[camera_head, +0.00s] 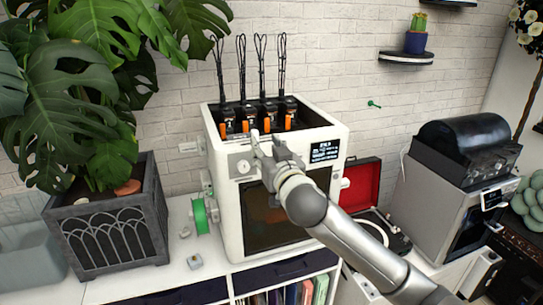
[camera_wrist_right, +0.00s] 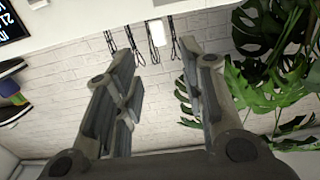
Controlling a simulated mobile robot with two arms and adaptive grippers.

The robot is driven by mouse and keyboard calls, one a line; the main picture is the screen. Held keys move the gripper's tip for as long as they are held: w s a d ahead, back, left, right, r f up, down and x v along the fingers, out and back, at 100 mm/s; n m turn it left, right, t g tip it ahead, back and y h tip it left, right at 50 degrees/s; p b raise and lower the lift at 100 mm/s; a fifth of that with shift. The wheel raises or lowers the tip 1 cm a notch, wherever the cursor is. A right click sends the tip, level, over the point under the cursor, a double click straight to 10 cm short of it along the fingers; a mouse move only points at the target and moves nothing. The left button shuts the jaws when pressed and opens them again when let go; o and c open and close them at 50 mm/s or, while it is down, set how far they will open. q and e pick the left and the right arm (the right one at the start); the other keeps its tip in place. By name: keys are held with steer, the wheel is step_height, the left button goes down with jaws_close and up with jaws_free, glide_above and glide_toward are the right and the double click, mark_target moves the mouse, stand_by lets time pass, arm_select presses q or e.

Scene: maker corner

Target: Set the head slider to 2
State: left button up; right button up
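A white boxy machine (camera_head: 228,215) stands on the counter, with several black heads with orange tabs (camera_head: 246,126) in a row in its top. In the right wrist view a pale upright tab (camera_wrist_right: 157,32) shows beyond and between the fingers. My right gripper (camera_head: 268,146) is in front of the machine's upper front panel, fingers apart and nothing seen between them. It also shows open in the wrist view (camera_wrist_right: 165,80). My left gripper is not in view.
A small display (camera_head: 325,150) and a round dial (camera_head: 243,166) are on the machine's front. A planter (camera_head: 112,235) stands left; an open red case (camera_head: 360,185) and a grey machine (camera_head: 435,195) stand right.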

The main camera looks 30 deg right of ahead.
steer(key=shift+v, duration=1.95)
steer(key=shift+w+f, duration=0.1)
steer(key=d+f+n+g+y+b, duration=0.2)
steer(key=f+g, duration=0.5)
steer(key=f, duration=3.5)
steer(key=s+a+f+n+g+b, duration=0.1)
steer(key=s+f+g, duration=0.1)
steer(key=s+f, duration=0.7)
steer(key=s+a+f+g+b, duration=0.15)
steer(key=s+f, duration=0.35)
steer(key=f, duration=0.7)
steer(key=s+a+f+g, duration=0.2)
steer(key=s+f, duration=0.4)
steer(key=s, duration=0.5)
steer(key=s+a+f+n+g+y+b, duration=0.1)
steer(key=s+a+f+g, duration=0.1)
steer(key=s+a+f, duration=0.2)
steer(key=s+a+f+n+g+y, duration=0.1)
steer(key=s+f, duration=0.9)
steer(key=s, duration=1)
steer(key=a+g, duration=0.1)
steer(key=a, duration=0.1)
steer(key=shift+s+a+f, duration=0.15)
steer(key=shift+a, duration=0.2)
